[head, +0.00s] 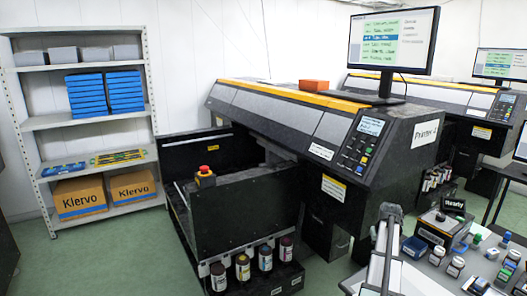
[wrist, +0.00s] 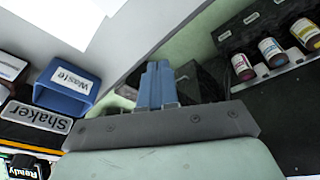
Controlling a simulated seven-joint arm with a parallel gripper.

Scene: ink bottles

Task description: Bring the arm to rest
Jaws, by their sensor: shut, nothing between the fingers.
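My gripper (wrist: 157,66) shows in the wrist view with its two blue fingers close together and nothing visible between them. It is apart from the bottles and the bin in that view. In the head view, a grey and white part of my arm rises at the lower right, at the left end of the worktable (head: 425,262); the fingers cannot be made out there.
A blue bin labelled Waste (wrist: 68,88) and a Shaker sign (wrist: 36,116) are left of the fingers. Ink bottles (wrist: 270,50) stand in a rack at upper right.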

